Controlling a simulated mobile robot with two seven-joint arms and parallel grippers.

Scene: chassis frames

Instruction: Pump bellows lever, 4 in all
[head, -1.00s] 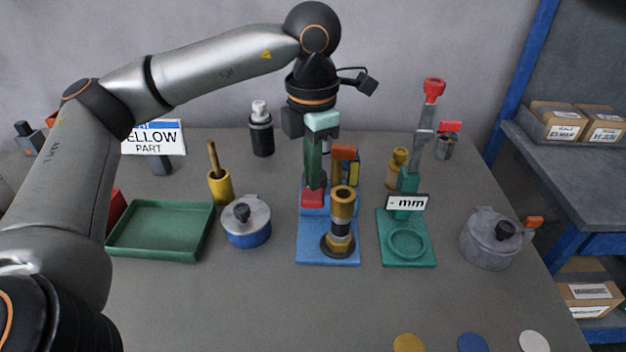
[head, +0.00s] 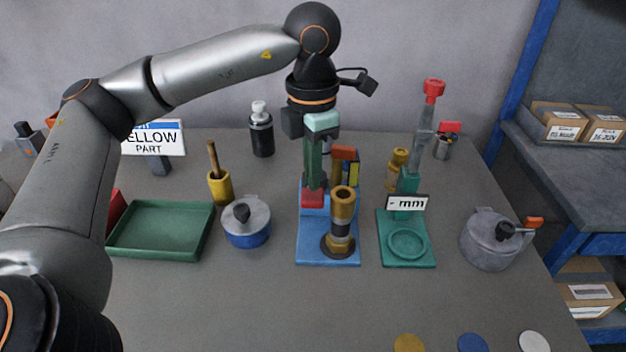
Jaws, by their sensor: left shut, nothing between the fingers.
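A blue-based device (head: 312,250) stands mid-table. On it is an upright brass and black cylinder (head: 342,222). Behind the cylinder, a green upright bar (head: 313,165) rises from a red block (head: 313,197) to a pale teal top (head: 322,122). This bar looks like the bellows lever, but I cannot tell for sure. My left gripper (head: 311,130) hangs from above right at the teal top, shut and empty. Its fingers are largely hidden, and I cannot tell if they touch the top. My right gripper is not in view.
A teal stand (head: 424,257) with an "mm" display and a red-knobbed arm (head: 433,90) stands just right. A blue pot (head: 246,232) and green tray (head: 130,252) lie left, a grey pot (head: 488,250) right. The front of the table is mostly clear, with several flat discs at right.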

